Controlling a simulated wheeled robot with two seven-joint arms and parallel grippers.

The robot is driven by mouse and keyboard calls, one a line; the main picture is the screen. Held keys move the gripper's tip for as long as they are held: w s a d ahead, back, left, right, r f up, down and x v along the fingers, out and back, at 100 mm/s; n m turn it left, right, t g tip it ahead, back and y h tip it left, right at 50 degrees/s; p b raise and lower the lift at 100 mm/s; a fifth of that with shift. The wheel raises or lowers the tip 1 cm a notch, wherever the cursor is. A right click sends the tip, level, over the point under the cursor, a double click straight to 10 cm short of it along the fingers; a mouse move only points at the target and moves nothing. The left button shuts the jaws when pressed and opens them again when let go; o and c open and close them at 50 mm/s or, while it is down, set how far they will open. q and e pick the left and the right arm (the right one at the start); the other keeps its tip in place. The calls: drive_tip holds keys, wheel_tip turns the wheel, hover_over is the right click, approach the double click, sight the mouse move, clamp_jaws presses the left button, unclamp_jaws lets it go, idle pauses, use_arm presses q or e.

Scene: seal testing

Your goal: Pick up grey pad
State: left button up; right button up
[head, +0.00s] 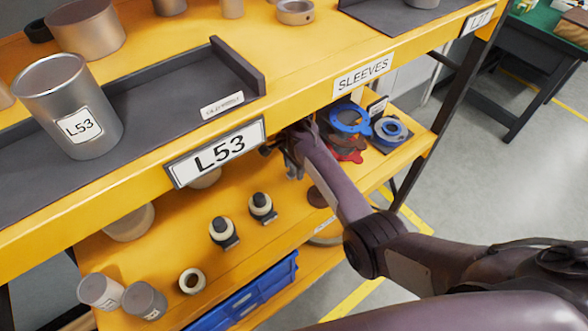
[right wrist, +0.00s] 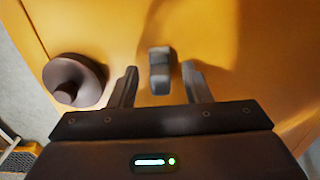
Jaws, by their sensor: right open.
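A small grey block, which looks like the grey pad (right wrist: 160,82), sits on the yellow shelf surface in the right wrist view. My right gripper (right wrist: 159,68) is open, with one finger on each side of the block and a visible gap to each. I cannot tell how far the fingertips are above the shelf. In the head view my right gripper (head: 292,165) reaches under the upper shelf's front edge, over the lower shelf, and I cannot make out the pad there. My left gripper is not in view.
A brown round piece with a knob (right wrist: 75,80) stands left of the fingers. The upper shelf edge with the L53 label (head: 216,152) is close to my gripper. Blue rings (head: 350,118) and two black-topped pieces (head: 262,206) stand on the lower shelf.

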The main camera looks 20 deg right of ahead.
drive_tip(key=shift+c, duration=0.2)
clamp_jaws()
drive_tip(key=shift+r, duration=0.1)
wheel_tip(320, 180, up, 10)
drive_tip(key=shift+f+b, duration=0.1)
drive_tip(key=shift+b, duration=0.4)
drive_tip(key=c, duration=0.7)
unclamp_jaws()
clamp_jaws()
